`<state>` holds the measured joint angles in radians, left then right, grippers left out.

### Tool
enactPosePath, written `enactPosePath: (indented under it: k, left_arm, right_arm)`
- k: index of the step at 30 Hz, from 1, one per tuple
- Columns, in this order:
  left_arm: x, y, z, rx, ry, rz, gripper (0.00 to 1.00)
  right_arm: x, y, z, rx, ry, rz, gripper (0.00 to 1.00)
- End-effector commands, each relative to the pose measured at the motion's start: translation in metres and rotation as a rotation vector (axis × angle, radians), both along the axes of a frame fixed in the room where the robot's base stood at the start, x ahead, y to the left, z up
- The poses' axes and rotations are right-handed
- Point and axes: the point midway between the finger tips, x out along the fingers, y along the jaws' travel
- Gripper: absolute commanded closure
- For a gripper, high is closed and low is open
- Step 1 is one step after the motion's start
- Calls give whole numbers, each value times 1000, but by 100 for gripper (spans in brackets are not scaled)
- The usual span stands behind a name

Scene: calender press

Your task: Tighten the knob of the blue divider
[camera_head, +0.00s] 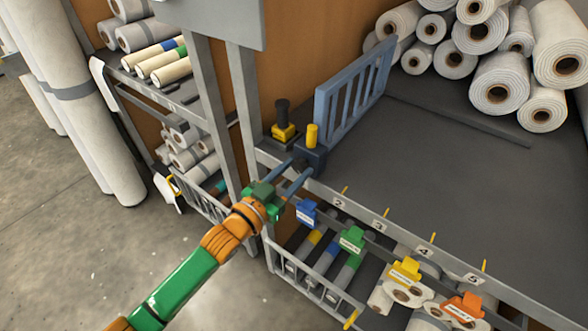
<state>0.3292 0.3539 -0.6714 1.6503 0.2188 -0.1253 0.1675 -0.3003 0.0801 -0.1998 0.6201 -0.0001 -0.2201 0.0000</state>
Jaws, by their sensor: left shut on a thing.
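The blue divider (345,100) is an upright slatted panel on the dark table, with a dark blue block at its near end (312,156). A yellow cylinder (312,135) stands on this block. My left gripper (301,168) reaches in from the lower left, its two long blue-grey fingers against the front of the block at the table's edge. It is shut on the divider's knob, which the fingers largely hide. I cannot make out how far the knob is turned. My right gripper is out of view.
A black-and-yellow post (283,122) stands left of the block. Below the numbered rail (380,226) hang blue, green, yellow and orange tags over rolls in a rack. Grey uprights (243,110) rise close to my gripper. White rolls (500,82) are piled at the back right; the tabletop is mostly clear.

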Motion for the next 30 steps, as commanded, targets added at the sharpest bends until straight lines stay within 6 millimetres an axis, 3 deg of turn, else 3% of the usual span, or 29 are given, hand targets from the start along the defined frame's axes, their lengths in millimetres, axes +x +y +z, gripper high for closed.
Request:
enactPosePath:
  k: [22,23,24,26,30]
  left_arm:
    - [1,0,4,56,-53,0,100]
    - [1,0,4,56,-53,0,46]
    - [1,0,4,56,-52,0,35]
    - [1,0,3,57,-50,0,24]
    - [0,0,2,57,-48,1,24]
  right_arm:
    - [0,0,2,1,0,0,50]
    - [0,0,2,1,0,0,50]
    - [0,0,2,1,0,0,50]
    - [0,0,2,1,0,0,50]
    - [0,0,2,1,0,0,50]
